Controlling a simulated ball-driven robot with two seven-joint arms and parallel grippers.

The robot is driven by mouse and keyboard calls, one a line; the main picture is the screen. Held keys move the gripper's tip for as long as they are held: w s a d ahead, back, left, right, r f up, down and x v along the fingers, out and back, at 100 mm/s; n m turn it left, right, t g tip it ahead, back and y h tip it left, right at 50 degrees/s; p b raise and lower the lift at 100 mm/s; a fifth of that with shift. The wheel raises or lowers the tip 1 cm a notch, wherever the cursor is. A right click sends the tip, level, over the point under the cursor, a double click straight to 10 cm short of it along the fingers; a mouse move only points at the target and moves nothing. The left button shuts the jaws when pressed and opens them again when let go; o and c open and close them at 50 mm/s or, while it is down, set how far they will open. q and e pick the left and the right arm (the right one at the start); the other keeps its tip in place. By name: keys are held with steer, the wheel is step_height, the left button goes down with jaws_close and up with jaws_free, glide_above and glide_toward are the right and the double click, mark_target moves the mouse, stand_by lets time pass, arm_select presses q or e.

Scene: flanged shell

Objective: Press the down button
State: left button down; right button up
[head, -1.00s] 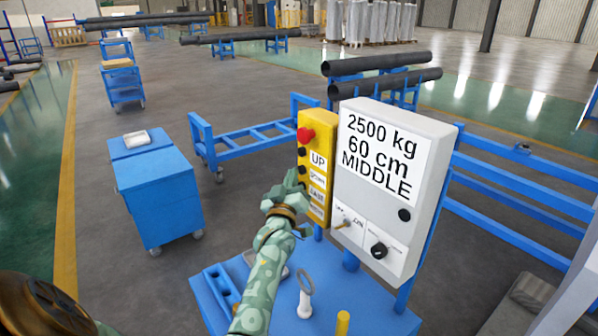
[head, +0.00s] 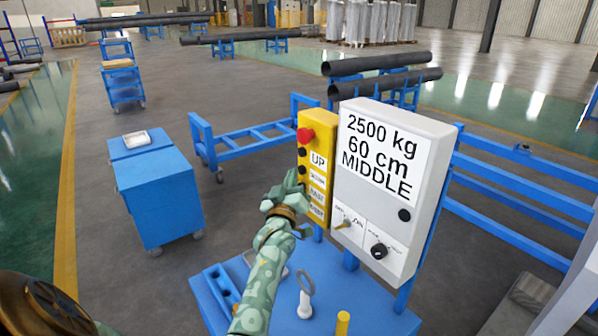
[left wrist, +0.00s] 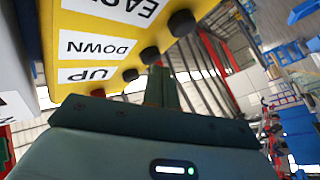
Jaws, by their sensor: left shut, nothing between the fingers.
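The yellow button box (head: 318,150) hangs left of a white panel. It has a red knob on top and black buttons down its left edge. In the left wrist view the box appears upside down, with the labels UP, DOWN and EAST readable. The down button (left wrist: 150,55) is the black knob beside the DOWN label (left wrist: 97,47). My left gripper (head: 291,178) is shut and empty at the box's left edge. Its fingertips (left wrist: 160,75) show close to the down button; I cannot tell whether they touch it. My right gripper is not in view.
The white panel (head: 392,140) with text and switches stands right of the box. A blue stand (head: 270,310) with a ring-topped white post (head: 305,300) is below my left arm. A blue cabinet (head: 160,195) stands to the left, with open floor around it.

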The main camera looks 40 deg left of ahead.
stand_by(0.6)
arm_select(q)
steer(key=shift+w+d, duration=0.15)
steer(key=shift+w, duration=0.25)
steer(key=shift+w+d+r, duration=0.2)
steer(key=shift+w+r, duration=0.05)
steer(key=shift+w, duration=0.25)
stand_by(1.2)
